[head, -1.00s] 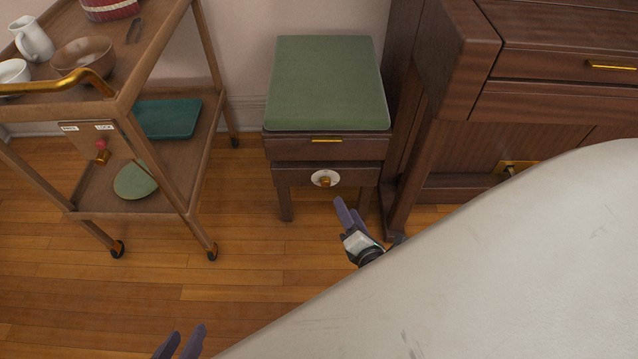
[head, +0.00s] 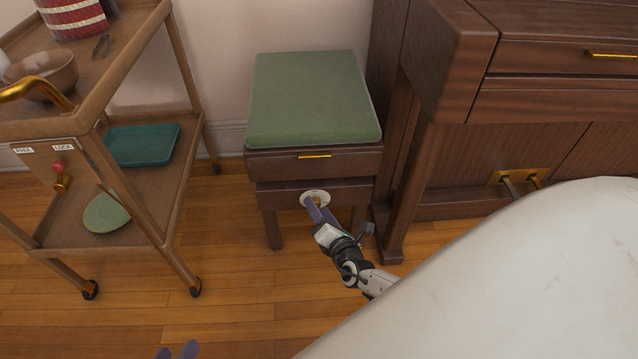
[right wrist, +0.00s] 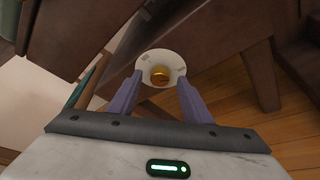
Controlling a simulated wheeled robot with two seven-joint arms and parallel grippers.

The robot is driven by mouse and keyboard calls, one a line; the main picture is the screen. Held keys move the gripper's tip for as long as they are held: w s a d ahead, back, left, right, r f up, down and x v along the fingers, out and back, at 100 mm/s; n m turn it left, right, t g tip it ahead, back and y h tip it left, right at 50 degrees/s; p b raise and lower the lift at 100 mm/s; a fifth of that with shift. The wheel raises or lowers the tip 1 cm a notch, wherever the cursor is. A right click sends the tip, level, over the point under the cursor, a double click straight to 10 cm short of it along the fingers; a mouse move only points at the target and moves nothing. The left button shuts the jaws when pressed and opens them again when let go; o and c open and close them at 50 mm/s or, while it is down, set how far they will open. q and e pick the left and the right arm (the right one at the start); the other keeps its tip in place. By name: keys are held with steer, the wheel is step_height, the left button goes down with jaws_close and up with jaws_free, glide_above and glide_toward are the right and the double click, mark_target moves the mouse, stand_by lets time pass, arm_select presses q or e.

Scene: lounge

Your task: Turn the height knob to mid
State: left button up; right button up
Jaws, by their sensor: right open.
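The height knob (right wrist: 160,76) is a small brass knob on a round white dial (right wrist: 160,64) in the right wrist view. In the head view the dial (head: 315,197) is on the front of the green-cushioned stool (head: 313,163), and my fingers hide much of it. My right gripper (head: 316,210) is in front of the dial. In the right wrist view its two purple fingers (right wrist: 157,88) are open, one on each side of the knob, with gaps between. I cannot tell the knob's setting. My left gripper (head: 177,352) shows only purple fingertips at the bottom edge.
A wooden trolley (head: 164,222) with a bowl (head: 48,75) and a teal tray (head: 141,145) stands at the left. A dark wooden piano (head: 450,60) stands close to the stool's right. Open wooden floor lies in front of the stool.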

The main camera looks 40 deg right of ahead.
steer(key=shift+w, duration=0.15)
steer(key=c, duration=1.1)
arm_select(q)
steer(key=shift+r, duration=0.15)
arm_select(e)
steer(key=shift+o, duration=0.2)
arm_select(q)
steer(key=a+f+p, duration=0.1)
steer(key=p, duration=0.1)
steer(key=a+f+g+y+p, duration=0.1)
steer(key=shift+s+a+f+p, duration=0.15)
steer(key=shift+s+f+p, duration=0.25)
arm_select(e)
steer(key=n+g+h, duration=0.1)
steer(key=n, duration=0.1)
steer(key=n+g+h, duration=0.1)
steer(key=n, duration=0.1)
steer(key=shift+w+a+r+n, duration=0.15)
steer(key=shift+a+n, duration=0.05)
steer(key=shift+n, duration=0.2)
arm_select(q)
steer(key=shift+w+r+y, duration=0.1)
steer(key=shift+w+y, duration=0.05)
steer(key=shift+y, duration=0.15)
